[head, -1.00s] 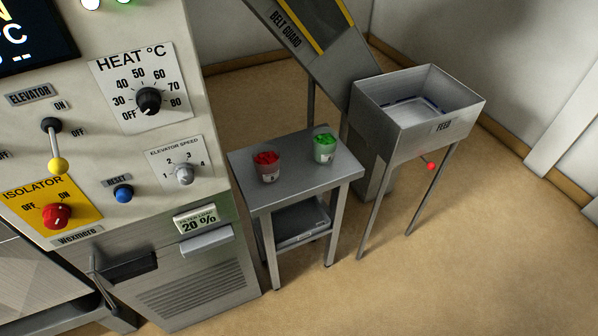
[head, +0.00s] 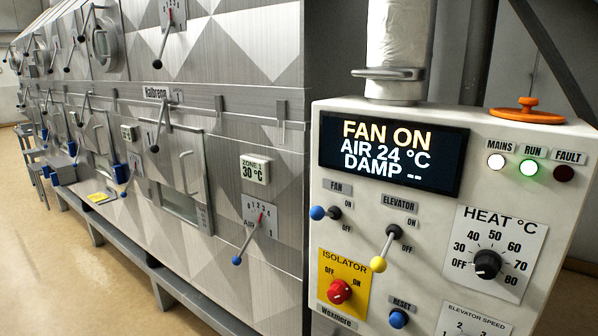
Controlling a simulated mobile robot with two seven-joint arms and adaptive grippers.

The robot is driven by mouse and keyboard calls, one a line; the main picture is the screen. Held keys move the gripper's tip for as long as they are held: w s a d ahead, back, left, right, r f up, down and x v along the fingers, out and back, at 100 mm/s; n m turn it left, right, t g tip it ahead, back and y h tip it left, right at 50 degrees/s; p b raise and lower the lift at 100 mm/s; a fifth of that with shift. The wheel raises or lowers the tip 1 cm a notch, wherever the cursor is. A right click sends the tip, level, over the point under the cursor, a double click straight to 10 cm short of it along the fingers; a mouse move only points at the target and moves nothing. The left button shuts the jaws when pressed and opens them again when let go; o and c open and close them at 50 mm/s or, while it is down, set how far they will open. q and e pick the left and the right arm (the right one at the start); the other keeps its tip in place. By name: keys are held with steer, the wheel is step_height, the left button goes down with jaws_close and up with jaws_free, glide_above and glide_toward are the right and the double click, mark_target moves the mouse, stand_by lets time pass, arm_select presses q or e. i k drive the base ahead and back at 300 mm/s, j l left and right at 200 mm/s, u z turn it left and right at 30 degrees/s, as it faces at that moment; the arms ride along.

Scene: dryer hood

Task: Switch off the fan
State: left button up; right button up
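The fan lever (head: 326,212) is on the white control panel in the head view, under a FAN label (head: 337,187). It has a dark pivot and a blue ball end that points left. ON and OFF marks sit to the right of its pivot. The display (head: 393,155) reads FAN ON, AIR 24 °C and DAMP with dashes. The green RUN lamp (head: 531,170) and the white MAINS lamp (head: 496,161) are lit; the FAULT lamp (head: 564,173) is dark. Neither of my grippers is in view.
The elevator lever (head: 385,250) with a yellow ball is right of the fan lever. Below are the red isolator knob (head: 339,291), blue reset button (head: 398,319) and black heat knob (head: 487,264). The patterned dryer wall (head: 225,100) with blue-tipped levers fills the left.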

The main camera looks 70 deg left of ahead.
mark_target(316, 213)
steer(key=u, duration=2.4)
